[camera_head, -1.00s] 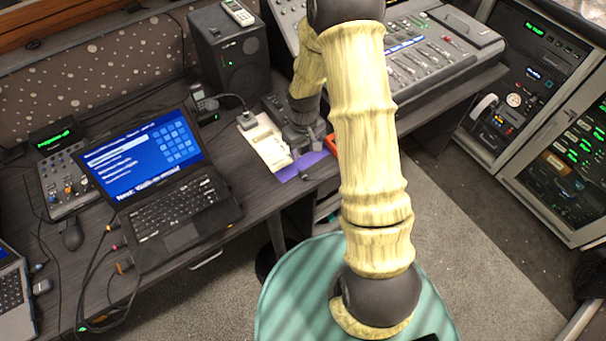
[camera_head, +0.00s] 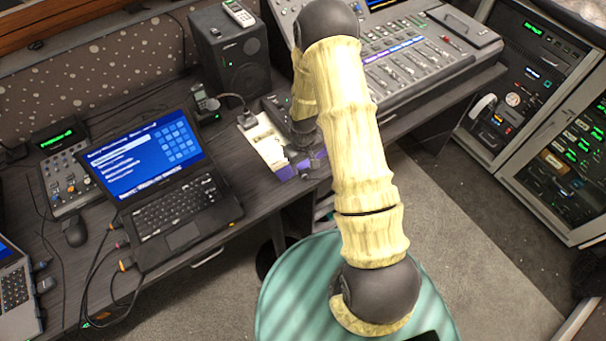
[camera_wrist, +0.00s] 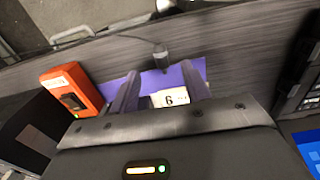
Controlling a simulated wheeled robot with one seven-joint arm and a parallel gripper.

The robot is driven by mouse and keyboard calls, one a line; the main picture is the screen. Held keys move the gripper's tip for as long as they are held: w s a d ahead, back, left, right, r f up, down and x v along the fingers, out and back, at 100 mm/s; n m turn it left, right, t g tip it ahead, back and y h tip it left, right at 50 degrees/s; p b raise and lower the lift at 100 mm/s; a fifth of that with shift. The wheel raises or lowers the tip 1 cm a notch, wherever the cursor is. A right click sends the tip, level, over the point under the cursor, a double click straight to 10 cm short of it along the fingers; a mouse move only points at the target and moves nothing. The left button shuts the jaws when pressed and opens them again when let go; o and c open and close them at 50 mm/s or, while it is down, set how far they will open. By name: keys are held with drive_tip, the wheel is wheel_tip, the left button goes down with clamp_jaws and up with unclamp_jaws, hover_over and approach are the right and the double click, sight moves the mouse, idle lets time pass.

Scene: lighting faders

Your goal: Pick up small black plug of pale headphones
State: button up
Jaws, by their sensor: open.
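The plug shows just beyond the gap between the fingertips, and nothing is held. In the head view my gripper (camera_head: 305,162) is at the desk's front edge, over the purple sheet (camera_head: 285,173), and hides the plug. I cannot make out the pale headphones with certainty.
An orange box (camera_wrist: 72,92) lies left of the fingers in the wrist view. A white card marked 6 (camera_wrist: 172,98) shows between the fingers. In the head view, a laptop (camera_head: 165,185) stands left, a speaker (camera_head: 233,55) behind, and a mixing console (camera_head: 405,65) right.

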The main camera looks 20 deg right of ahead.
sight(303, 173)
drive_tip(key=shift+s+a+f+p, duration=0.15)
drive_tip(key=shift+f+p, duration=0.45)
drive_tip(key=shift+f, duration=1.6)
clamp_jaws()
drive_tip(key=shift+r, duration=0.1)
wheel_tip(303, 173, up, 10)
drive_tip(key=b, duration=0.1)
drive_tip(key=shift+b, duration=0.4)
drive_tip(key=shift+s, duration=0.15)
